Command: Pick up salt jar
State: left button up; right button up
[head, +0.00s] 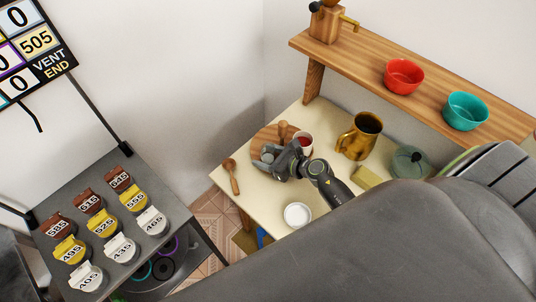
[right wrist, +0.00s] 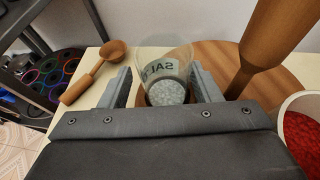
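The salt jar (right wrist: 168,82) is a clear glass cup with a "SAL" label and whitish grains inside. In the right wrist view it stands between the two fingers of my right gripper (head: 268,156), which are apart on either side of it. I see a narrow gap beside the jar; firm contact does not show. In the head view the gripper largely covers the jar, at the round wooden board (head: 261,138). My left gripper is not in view.
A wooden spoon (head: 232,176) lies left of the gripper. A wooden pestle (right wrist: 268,40) and a cup of red contents (head: 304,143) stand close on the right. A white bowl (head: 297,214), brass mug (head: 366,133) and green pot (head: 409,161) share the table.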

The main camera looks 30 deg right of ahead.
jog(key=c, duration=0.8)
jog(key=shift+o, duration=0.2)
notch_tip(320, 180, up, 10)
jog(key=p, duration=0.3)
jog(key=o, duration=0.4)
jog(key=c, duration=0.5)
